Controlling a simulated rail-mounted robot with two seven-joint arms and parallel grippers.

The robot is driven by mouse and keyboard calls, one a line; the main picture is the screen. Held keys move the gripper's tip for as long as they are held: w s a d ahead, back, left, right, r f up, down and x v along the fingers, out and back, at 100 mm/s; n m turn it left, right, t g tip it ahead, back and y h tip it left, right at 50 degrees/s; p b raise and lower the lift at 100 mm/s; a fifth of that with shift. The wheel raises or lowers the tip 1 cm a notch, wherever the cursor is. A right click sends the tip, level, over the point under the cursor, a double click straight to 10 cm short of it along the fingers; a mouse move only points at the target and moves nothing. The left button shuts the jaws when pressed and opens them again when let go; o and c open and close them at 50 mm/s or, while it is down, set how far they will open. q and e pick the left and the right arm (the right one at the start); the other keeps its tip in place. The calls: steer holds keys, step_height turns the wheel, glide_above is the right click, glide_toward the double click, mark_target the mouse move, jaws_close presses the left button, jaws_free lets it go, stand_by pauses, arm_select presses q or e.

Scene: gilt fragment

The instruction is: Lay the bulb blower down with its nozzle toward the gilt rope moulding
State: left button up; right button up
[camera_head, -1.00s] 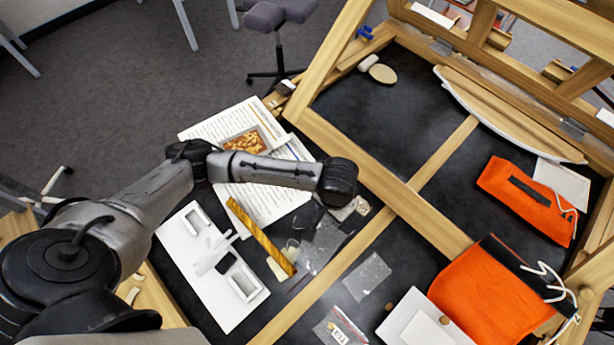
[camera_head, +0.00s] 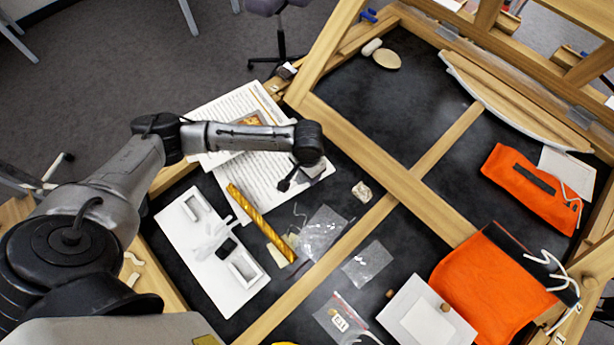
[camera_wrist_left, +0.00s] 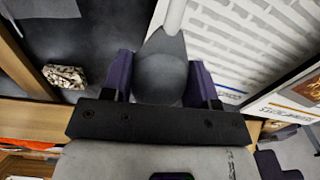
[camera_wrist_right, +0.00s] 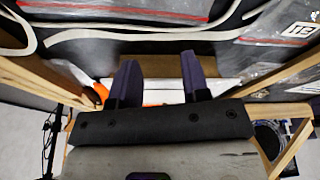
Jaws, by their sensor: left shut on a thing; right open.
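The gilt rope moulding (camera_head: 262,222) lies diagonally on the dark bench top, beside the white tray, in the head view. My left gripper (camera_wrist_left: 160,80) is shut on the bulb blower (camera_wrist_left: 160,72), a dark grey bulb between its two fingers. The blower's pale nozzle (camera_wrist_left: 175,16) points to the top of the left wrist view, over the printed sheets. In the head view my left gripper (camera_head: 292,178) is small and dark, above the sheets and up-right of the moulding; the blower is hard to make out there. My right gripper (camera_wrist_right: 155,80) is open and empty.
The white tray (camera_head: 190,245) lies left of the moulding. Clear plastic bags (camera_head: 322,230) and a small stone-like fragment (camera_head: 362,191) lie to its right. Wooden bars (camera_head: 380,210) cross the bench. Orange pouches (camera_head: 490,285) lie at the right.

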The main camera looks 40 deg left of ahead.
arm_select(q)
step_height(320, 180, down, 4)
steer(key=shift+r, duration=0.25)
arm_select(e)
steer(key=shift+f, duration=0.3)
arm_select(q)
steer(key=shift+f, duration=0.25)
steer(key=shift+f, duration=0.1)
arm_select(e)
steer(key=shift+a+r, duration=0.1)
arm_select(q)
steer(key=o, duration=0.9)
